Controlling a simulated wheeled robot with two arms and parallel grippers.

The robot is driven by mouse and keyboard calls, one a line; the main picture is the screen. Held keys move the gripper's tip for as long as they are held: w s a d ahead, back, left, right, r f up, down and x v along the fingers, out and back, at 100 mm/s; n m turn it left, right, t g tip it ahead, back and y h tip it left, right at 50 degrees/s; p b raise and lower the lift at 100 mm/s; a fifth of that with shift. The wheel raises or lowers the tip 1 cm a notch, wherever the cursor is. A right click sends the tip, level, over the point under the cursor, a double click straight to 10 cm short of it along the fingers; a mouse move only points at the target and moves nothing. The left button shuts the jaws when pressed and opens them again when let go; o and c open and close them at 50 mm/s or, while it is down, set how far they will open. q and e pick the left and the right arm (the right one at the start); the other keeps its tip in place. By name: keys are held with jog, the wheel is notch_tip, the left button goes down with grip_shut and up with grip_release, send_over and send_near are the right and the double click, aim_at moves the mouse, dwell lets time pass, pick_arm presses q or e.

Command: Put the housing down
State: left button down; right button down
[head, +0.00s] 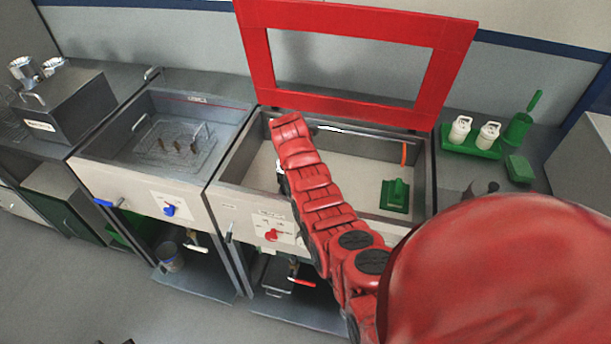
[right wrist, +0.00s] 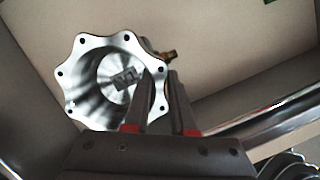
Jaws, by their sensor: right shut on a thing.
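The housing (right wrist: 90,60) is a shiny metal cup with a scalloped flange, bolt holes, a dark marking inside and a brass fitting at its side. My right gripper (right wrist: 160,75) is shut on its wall at the right, one finger inside the opening and one outside. The wrist view shows it over a pale tank floor; I cannot tell whether it touches. In the head view my red right arm reaches into the right tank (head: 228,172) and hides the gripper and most of the housing. My left gripper is not clearly in view.
The tank's red-framed lid (head: 350,112) stands open behind. A green brush (head: 395,194) lies at the tank's right; the floor between is bare. The left tank (head: 105,148) holds a wire rack (head: 180,155). White bottles (head: 460,130) stand on a green tray at right.

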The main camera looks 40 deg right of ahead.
jog(key=shift+f, duration=0.75)
jog(key=c, duration=0.8)
grip_release()
jog(key=shift+o, duration=0.2)
